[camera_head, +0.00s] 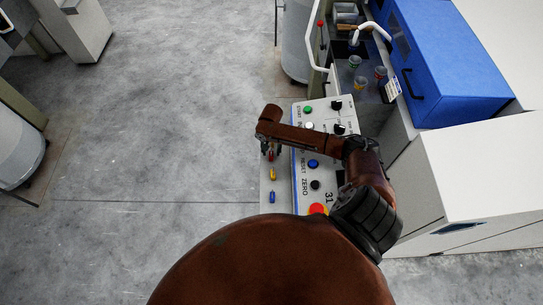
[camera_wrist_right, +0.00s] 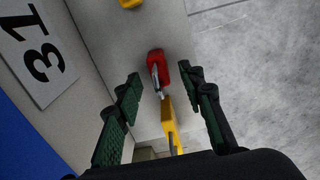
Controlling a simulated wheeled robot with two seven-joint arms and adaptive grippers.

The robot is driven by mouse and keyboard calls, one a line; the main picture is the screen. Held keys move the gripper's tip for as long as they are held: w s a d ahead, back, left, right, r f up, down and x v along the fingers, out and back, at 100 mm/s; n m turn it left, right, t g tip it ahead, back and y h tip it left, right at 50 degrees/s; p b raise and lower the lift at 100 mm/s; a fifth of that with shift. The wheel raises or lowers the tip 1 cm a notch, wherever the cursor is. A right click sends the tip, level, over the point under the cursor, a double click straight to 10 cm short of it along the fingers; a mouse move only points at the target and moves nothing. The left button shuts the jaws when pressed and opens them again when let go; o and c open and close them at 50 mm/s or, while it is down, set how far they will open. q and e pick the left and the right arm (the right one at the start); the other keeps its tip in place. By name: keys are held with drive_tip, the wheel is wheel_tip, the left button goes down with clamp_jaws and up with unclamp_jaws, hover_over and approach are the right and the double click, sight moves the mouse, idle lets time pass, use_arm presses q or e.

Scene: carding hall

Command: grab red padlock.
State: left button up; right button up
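The red padlock (camera_wrist_right: 155,63) lies on a pale grey ledge (camera_wrist_right: 112,38) in the right wrist view, its metal shackle toward my gripper. In the head view the red padlock (camera_head: 271,156) shows small, partly covered by my right gripper (camera_head: 271,150). In the wrist view my right gripper (camera_wrist_right: 165,84) is open, with its dark green fingers either side of the line to the padlock and nothing gripped. The padlock is just beyond the fingertips. A yellow piece (camera_wrist_right: 168,124) lies between the fingers; whether it touches the padlock is unclear. My left gripper is not in view.
A yellow padlock (camera_head: 272,174) and a blue one (camera_head: 272,197) lie in line on the ledge. Beside them is a button panel (camera_head: 298,170) with a red button (camera_head: 317,209). A blue cabinet (camera_head: 445,60) and cups stand at the upper right.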

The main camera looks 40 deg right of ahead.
wheel_tip(320, 180, down, 2)
drive_tip(key=shift+f, duration=0.2)
drive_tip(key=shift+c, duration=0.4)
clamp_jaws()
